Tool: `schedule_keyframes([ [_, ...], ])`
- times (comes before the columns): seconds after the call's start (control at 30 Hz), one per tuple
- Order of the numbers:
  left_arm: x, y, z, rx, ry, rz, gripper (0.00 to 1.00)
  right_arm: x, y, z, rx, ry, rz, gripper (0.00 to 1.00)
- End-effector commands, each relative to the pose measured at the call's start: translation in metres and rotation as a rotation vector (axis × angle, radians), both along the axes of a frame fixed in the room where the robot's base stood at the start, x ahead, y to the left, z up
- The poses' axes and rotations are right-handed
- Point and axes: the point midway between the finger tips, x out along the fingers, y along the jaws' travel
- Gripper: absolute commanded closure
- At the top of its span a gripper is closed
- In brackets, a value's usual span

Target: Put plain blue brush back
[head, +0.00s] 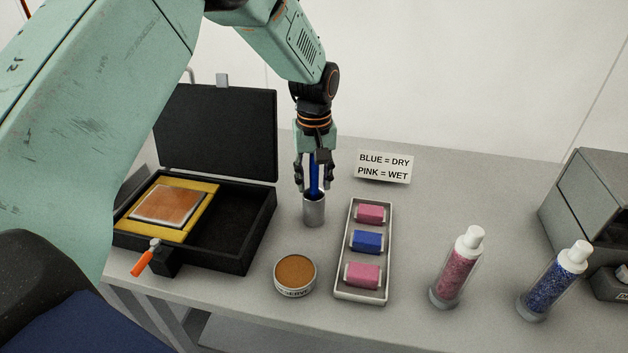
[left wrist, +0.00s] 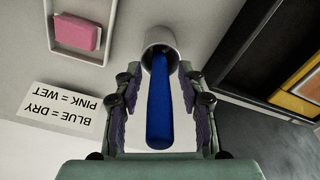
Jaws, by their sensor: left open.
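The plain blue brush (head: 314,178) stands upright in a small grey metal cup (head: 314,212) on the bench. My left gripper (head: 313,186) is above the cup, pointing down, with its fingers open on either side of the brush handle. In the left wrist view the blue brush (left wrist: 159,105) runs from the cup (left wrist: 160,42) up between the two open fingers (left wrist: 158,100), with gaps on both sides. The lower end of the brush is hidden inside the cup. My right gripper is not in view.
An open black case (head: 215,265) stands left of the cup. A round tin (head: 295,275) is in front. A tray (head: 386,290) with pink and blue blocks lies to the right, behind it a sign (head: 384,167). Pink (head: 457,268) and blue (head: 553,283) bottles stand farther right.

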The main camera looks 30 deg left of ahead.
Motion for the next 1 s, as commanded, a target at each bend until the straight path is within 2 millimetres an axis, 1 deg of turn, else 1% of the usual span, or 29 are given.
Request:
schedule_keyframes([
  [0.3,0.001,0.0,0.064,0.001,-0.006,0.0,0.6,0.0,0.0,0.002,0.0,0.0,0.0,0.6],
  [0.5,0.0,-0.001,0.098,0.0,-0.004,0.0,0.6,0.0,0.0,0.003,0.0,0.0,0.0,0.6],
  [0.6,0.0,-0.001,0.109,0.0,-0.004,0.0,0.6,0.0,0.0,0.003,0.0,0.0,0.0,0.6],
  [0.7,-0.001,-0.001,0.114,0.0,-0.001,0.0,0.6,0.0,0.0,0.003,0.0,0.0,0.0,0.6],
  [1.0,-0.001,-0.001,0.116,0.001,-0.001,0.0,0.6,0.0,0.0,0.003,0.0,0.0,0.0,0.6],
])
